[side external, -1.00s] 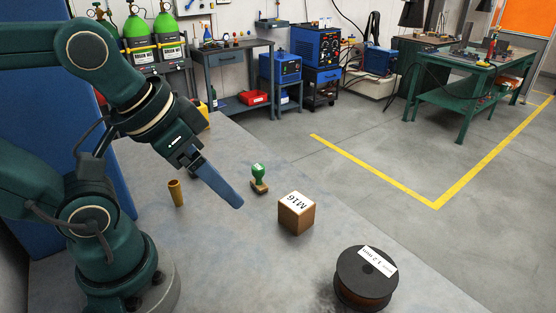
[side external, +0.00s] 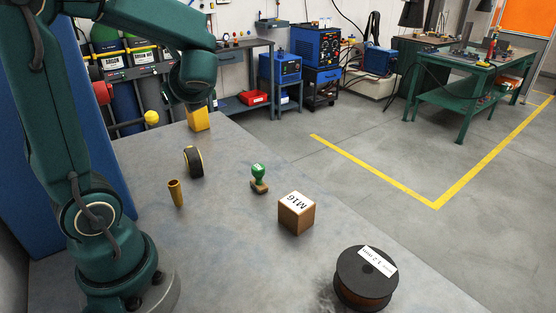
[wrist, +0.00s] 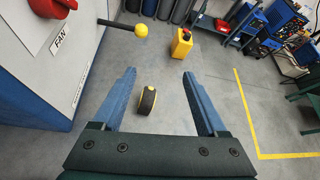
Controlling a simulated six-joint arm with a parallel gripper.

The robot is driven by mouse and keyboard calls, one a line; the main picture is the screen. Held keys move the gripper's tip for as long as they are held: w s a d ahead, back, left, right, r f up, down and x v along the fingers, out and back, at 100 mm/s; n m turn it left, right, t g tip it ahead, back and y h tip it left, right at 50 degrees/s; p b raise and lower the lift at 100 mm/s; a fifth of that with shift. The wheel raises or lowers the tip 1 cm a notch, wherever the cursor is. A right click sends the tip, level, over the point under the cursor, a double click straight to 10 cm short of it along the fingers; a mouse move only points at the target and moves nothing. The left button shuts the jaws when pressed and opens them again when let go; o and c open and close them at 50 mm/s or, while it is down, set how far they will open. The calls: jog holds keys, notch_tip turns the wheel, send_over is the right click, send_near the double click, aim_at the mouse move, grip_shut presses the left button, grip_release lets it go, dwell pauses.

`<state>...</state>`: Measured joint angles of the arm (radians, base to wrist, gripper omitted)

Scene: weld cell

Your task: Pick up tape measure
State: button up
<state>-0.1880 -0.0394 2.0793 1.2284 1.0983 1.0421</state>
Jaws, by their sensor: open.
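The tape measure is most likely the round black-and-yellow thing (side external: 193,161) standing on its edge on the grey bench, left of the middle in the side view. In the wrist view it also shows (wrist: 147,100), lying between my two blue fingers and nearer the left one, some way beyond them. My gripper (wrist: 158,74) is open and empty. In the side view its fingers are hidden behind or beyond my arm, which is raised toward the back of the bench.
A yellow container (side external: 199,119) stands behind the tape measure. A yellow-knobbed lever (wrist: 141,30) sticks out from a panel marked FAN. A brass tube (side external: 175,192), green stamp (side external: 259,178), M16 block (side external: 296,212) and wire spool (side external: 364,275) stand on the bench.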

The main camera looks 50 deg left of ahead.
aim_at(195, 160)
jog(key=f+m, duration=0.1)
jog(key=f, duration=0.4)
jog(key=a+f+m, duration=0.1)
jog(key=f, duration=0.5)
jog(key=w+a+f+y, duration=0.1)
jog(key=f, duration=0.5)
jog(key=shift+m, duration=0.4)
jog(key=shift+x, duration=2.6)
jog(key=shift+c, duration=0.3)
grip_shut()
